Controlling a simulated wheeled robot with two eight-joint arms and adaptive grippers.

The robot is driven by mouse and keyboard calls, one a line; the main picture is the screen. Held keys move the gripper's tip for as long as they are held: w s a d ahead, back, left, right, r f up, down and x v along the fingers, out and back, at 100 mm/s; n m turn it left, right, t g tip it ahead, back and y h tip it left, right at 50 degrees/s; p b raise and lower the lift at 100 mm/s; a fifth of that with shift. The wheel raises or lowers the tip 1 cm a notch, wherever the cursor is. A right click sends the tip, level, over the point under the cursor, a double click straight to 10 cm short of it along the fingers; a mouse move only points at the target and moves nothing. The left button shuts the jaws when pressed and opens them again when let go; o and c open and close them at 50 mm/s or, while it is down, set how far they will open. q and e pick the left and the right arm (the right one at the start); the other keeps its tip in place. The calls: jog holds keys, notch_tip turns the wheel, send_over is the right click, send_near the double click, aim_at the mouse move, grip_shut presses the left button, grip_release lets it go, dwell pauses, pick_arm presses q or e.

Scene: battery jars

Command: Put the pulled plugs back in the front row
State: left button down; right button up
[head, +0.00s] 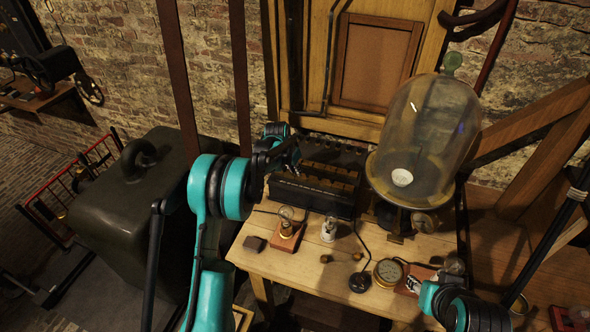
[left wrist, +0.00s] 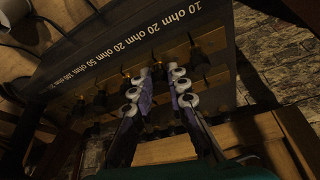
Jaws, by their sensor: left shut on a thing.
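The dark resistance box (head: 310,195) stands at the back of the wooden table, with brass blocks and dark plugs on top. In the left wrist view the box (left wrist: 85,55) has ohm labels along its edge. My left gripper (head: 291,150) is over the box's left end. In the left wrist view its fingertips (left wrist: 161,72) are shut on a plug (left wrist: 159,74), mostly hidden between them, close above the brass blocks. I cannot tell whether this plug is seated. Two small brass pieces, apparently plugs, lie on the table: one on the left (head: 326,258), one on the right (head: 357,256).
A glass bell jar (head: 425,130) stands right of the box. In front are a bulb on a wooden block (head: 286,229), a small lamp (head: 328,230), a round brass meter (head: 388,272) and a black knob (head: 360,282) with a wire. My right arm (head: 465,305) enters at lower right.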

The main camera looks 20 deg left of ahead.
pick_arm(q)
jog(key=c, duration=1.4)
grip_release()
